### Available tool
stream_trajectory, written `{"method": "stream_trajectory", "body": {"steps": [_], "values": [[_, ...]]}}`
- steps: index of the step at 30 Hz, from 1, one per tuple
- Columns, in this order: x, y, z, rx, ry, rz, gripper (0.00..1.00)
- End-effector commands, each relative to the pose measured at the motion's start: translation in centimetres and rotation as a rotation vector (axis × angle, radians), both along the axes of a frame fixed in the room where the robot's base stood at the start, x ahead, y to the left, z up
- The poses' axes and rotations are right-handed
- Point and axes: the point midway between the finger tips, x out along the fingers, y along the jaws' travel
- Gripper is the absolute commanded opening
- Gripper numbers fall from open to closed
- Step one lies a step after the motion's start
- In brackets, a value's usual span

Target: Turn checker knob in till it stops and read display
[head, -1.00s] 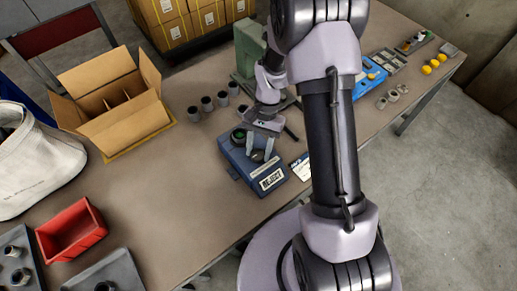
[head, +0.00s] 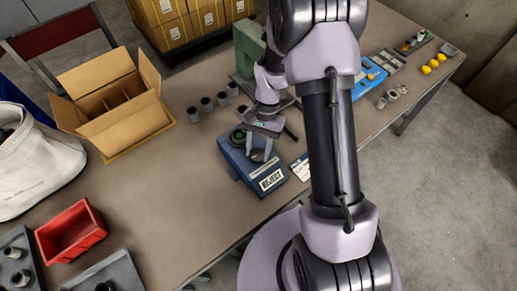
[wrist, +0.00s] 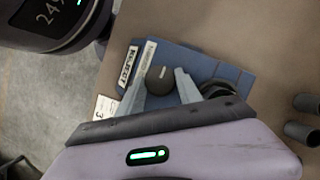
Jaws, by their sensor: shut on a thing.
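The checker (head: 232,160) is a blue box near the table's front edge, and it also shows in the wrist view (wrist: 200,65). Its round dark knob (wrist: 160,78) has a pale mark on top. My gripper (wrist: 160,84) is shut on the knob, one finger on each side; in the head view my gripper (head: 259,151) largely hides the knob. A white panel reading REJECT (head: 271,180) is on the checker's front and also shows in the wrist view (wrist: 128,66). A dark round socket (wrist: 218,88) sits beside the knob.
Several grey cylindrical parts (head: 207,104) stand behind the checker. A green machine (head: 248,50) stands farther back. A white card (head: 300,167) lies to the right. An open carton (head: 115,100) and red bin (head: 70,230) are at left. The table between is clear.

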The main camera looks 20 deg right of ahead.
Motion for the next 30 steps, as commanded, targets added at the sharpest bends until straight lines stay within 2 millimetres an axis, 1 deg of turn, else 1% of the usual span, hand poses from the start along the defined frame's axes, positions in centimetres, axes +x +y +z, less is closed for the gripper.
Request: {"method": "stream_trajectory", "body": {"steps": [3,4,6,7,16,19,20,23,27,30], "values": [[-0.2,0.1,-0.1,0.002,0.006,0.000,0.01],[-0.2,0.1,-0.1,0.002,0.006,0.000,0.43],[-0.2,0.1,-0.1,0.001,0.005,0.000,0.57],[-0.2,0.1,-0.1,0.001,0.005,0.000,0.62],[-0.1,0.0,0.1,0.001,0.002,0.000,0.62],[0.3,-0.2,1.1,0.000,0.000,0.000,0.62],[0.4,-0.4,1.6,0.000,0.000,0.000,0.62],[1.3,-1.0,4.3,0.000,-0.001,0.000,0.62],[2.6,-2.2,8.9,0.000,-0.001,-0.001,0.62],[3.6,-3.0,11.8,0.000,-0.001,-0.001,0.62]]}}
